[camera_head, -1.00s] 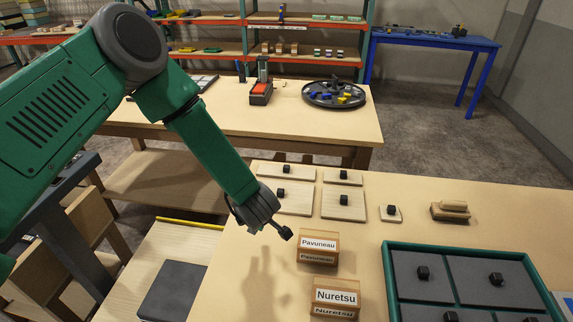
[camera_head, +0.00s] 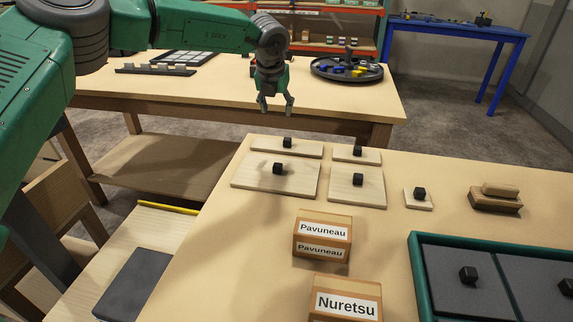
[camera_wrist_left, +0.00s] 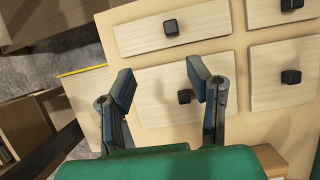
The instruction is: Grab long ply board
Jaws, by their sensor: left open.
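The long ply board (camera_head: 305,151) is a narrow pale wooden board with a black cube knob (camera_head: 287,142). It lies flat at the far left of the near table, behind a wider ply board (camera_head: 250,175). In the left wrist view the long board (camera_wrist_left: 205,25) is at the top, its knob beyond my fingertips. My left gripper (camera_head: 275,104) is open and empty, pointing down above and beyond the long board, apart from it. Both its fingers (camera_wrist_left: 160,82) show in the left wrist view, over the wider board. My right gripper is not in view.
A shorter board (camera_head: 369,157), a squarish board (camera_head: 345,192) and a small board (camera_head: 418,204) lie to the right. Boxes labelled Pavuneau (camera_head: 322,238) and Nuretsu (camera_head: 345,300) stand nearer. A green-rimmed tray (camera_head: 418,265) is at right. Another table (camera_head: 220,92) stands behind.

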